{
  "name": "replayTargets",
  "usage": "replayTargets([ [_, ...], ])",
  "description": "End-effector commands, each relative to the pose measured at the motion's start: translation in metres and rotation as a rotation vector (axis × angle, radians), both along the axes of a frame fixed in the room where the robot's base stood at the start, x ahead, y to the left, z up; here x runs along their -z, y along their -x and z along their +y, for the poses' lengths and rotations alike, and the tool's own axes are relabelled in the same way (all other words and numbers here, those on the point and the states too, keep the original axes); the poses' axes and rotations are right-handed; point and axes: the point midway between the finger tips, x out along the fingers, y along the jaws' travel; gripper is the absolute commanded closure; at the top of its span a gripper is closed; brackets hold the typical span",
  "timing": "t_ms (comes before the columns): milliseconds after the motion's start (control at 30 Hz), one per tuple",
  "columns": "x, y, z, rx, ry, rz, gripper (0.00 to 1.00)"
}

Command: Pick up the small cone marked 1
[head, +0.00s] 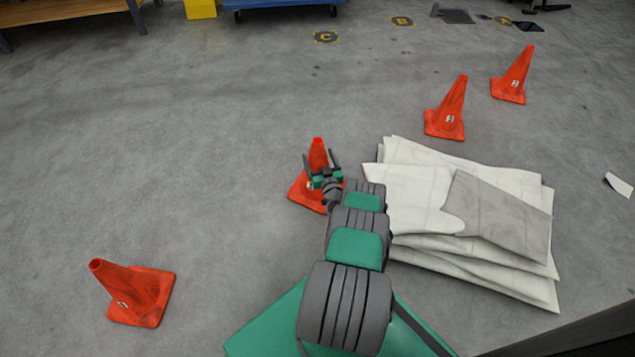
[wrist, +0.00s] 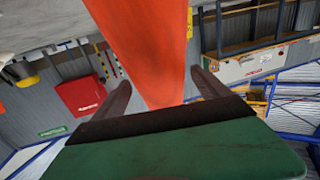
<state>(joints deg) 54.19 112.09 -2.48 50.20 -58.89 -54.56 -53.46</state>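A small orange cone (head: 318,152) stands upright on the floor near the middle of the head view, left of the stacked sheets. My gripper (head: 320,164) is at this cone, with a finger showing on either side of its upper part. The wrist view shows the orange cone (wrist: 150,50) between my two fingers, with a visible gap beside the left finger, so my gripper is open. My gripper hides part of the cone, and I can read no number on it. Another orange cone (head: 145,290) at the lower left has a small label too unclear to read.
Two more labelled orange cones (head: 449,108) (head: 515,76) stand at the upper right. A stack of pale sheets (head: 415,185) lies close to the right of my gripper. Floor markers C (head: 326,37) and B (head: 402,21) are at the back.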

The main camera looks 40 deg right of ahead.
Motion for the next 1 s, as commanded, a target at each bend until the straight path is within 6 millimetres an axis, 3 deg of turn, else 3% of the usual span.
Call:
replayTargets([
  [1000,0.0003,0.0001,0.0005,-0.001,0.000,0.000,0.99],
])
